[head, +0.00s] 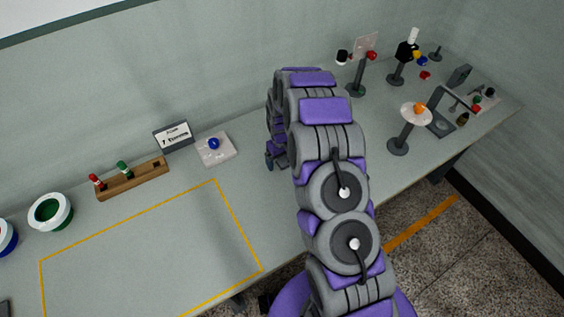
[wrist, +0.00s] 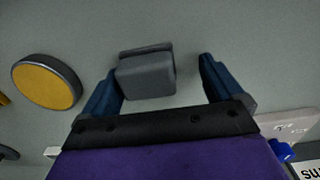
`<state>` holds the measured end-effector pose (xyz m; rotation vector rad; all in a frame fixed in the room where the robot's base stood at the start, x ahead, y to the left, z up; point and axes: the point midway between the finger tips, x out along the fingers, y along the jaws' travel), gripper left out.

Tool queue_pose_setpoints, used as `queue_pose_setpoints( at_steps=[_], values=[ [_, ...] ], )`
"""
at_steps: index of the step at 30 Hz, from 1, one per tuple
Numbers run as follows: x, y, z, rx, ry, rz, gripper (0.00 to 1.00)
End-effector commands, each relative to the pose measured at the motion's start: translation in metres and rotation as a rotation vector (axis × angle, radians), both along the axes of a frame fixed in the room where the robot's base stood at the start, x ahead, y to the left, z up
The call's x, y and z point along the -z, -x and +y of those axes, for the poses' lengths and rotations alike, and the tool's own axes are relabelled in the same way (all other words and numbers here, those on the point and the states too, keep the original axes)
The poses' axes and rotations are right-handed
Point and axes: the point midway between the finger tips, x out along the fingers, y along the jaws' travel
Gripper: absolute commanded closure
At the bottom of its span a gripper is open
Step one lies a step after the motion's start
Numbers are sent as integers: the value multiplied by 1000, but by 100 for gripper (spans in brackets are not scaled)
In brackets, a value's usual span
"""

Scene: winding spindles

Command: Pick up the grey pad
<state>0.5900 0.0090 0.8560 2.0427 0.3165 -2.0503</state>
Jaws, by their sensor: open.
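The grey pad (wrist: 146,74), a small dark grey block with a raised back edge, shows in the wrist view. It lies on the table between the open fingers of my gripper (wrist: 160,66), closer to the left finger; I cannot tell whether that finger touches it. A gap of bare table separates it from the right finger. In the head view my gripper (head: 274,158) shows only partly at the left side of my arm, low over the table. The pad is hidden behind my arm there.
A round yellow-topped disc (wrist: 46,82) lies left of my gripper. A white plate with a blue ball (head: 214,143), a sign card (head: 173,135) and a wooden rack (head: 132,179) stand to the left. Several stands, one with an orange ball (head: 419,107), are right. The yellow-outlined area is clear.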

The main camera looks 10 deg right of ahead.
Motion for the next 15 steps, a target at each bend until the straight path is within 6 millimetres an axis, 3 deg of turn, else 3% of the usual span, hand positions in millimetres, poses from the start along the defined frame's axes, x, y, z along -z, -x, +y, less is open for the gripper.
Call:
queue_pose_setpoints(
  at_steps=[8, 15],
  values=[
    [5, 0, -6, 3, -7, -2, 6],
    [5, 0, 0, 2, 0, -1, 29]
  ],
)
